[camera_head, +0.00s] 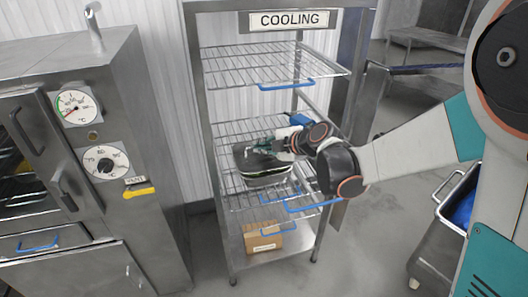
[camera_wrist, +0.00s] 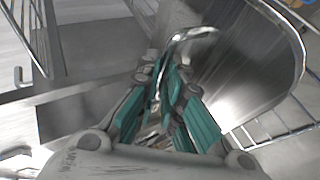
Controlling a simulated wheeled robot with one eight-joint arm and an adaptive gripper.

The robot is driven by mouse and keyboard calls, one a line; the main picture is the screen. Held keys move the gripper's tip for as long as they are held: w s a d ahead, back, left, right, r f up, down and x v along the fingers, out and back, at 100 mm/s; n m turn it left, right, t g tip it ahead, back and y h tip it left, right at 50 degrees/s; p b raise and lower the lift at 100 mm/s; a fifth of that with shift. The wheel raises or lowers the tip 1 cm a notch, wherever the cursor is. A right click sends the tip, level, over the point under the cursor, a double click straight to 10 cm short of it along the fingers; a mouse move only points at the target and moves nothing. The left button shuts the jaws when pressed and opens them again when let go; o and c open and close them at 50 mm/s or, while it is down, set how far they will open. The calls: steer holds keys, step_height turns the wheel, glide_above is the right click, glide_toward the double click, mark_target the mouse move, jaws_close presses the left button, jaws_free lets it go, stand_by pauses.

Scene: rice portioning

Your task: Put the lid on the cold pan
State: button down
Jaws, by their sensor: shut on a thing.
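In the head view, my gripper (camera_head: 270,146) reaches in from the right over the middle wire shelf of the cooling rack. Below it is the dark, rounded rectangular pan (camera_head: 262,180). The teal fingers in the wrist view (camera_wrist: 168,95) are closed together at the curved metal handle of the lid. The lid (camera_wrist: 245,75) is a broad shiny metal sheet with a rounded rim, and it also shows as a dark surface at the pan's top in the head view (camera_head: 246,160). My gripper hides part of the lid. I cannot tell whether the lid touches the pan's rim all round.
The rack has an upper wire shelf (camera_head: 265,62) close above my arm and a lower one with blue-edged handles. A cardboard box (camera_head: 262,237) sits on the bottom shelf. A steel oven (camera_head: 90,150) stands left, a steel cart (camera_head: 455,215) right.

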steer(key=shift+w+f, duration=0.1)
steer(key=shift+f, duration=0.8)
steer(key=shift+r, duration=0.1)
steer(key=c, duration=2.2)
jaws_free()
steer(key=shift+f+b, duration=0.25)
steer(key=shift+b, duration=0.05)
steer(key=o, duration=0.5)
steer(key=shift+r, duration=0.1)
